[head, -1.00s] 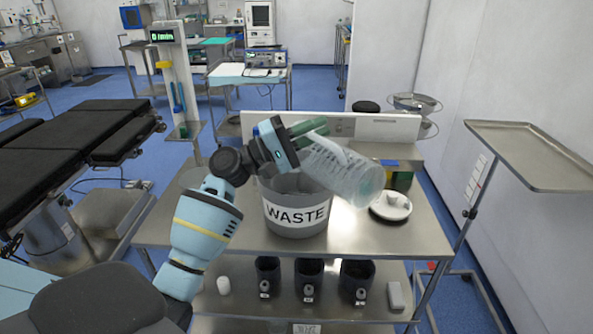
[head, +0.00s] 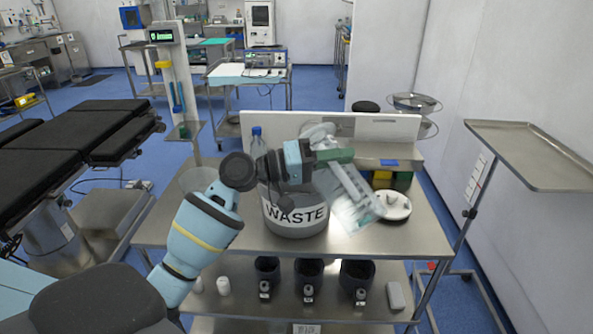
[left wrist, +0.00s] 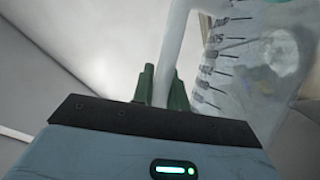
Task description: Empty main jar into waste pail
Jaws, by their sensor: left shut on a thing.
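My left gripper (head: 335,157), with green fingers, is shut on the handle of the clear main jar (head: 352,205). The jar is tilted, from upper left to lower right, over the right side of the waste pail and beside it. In the left wrist view the handle (left wrist: 172,50) lies between the fingers, and the jar wall with dark graduation marks (left wrist: 235,60) is at right. Any contents are too unclear to tell. The grey waste pail (head: 290,225), labelled WASTE, stands on the cart top; the arm and jar partly hide its rim. My right gripper is not in view.
A round white lid (head: 394,206) lies right of the pail. Yellow and green boxes (head: 392,180) are at back right.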

